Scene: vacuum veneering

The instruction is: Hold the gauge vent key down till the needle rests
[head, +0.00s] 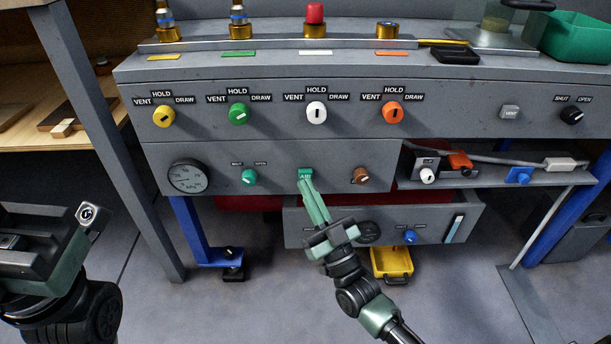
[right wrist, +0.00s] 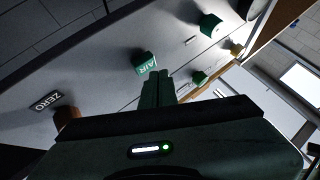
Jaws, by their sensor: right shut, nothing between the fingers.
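The gauge vent key (head: 305,174) is a small teal block marked AIR on the grey lower panel. It also shows in the right wrist view (right wrist: 146,63). The round gauge (head: 188,177) is at the left of that panel; its needle is too small to read surely. My right gripper (head: 305,184) is shut and empty, its green fingertips at the key's lower edge in the head view. In the right wrist view the tips are close to the key; whether they touch or press it I cannot tell. Part of my left arm shows at the lower left, without its fingers.
A teal shut/open knob (head: 249,177) is left of the key and a brown knob (head: 360,175) is right. Yellow, green, white and orange knobs line the panel above. A yellow tray (head: 391,262) is lower.

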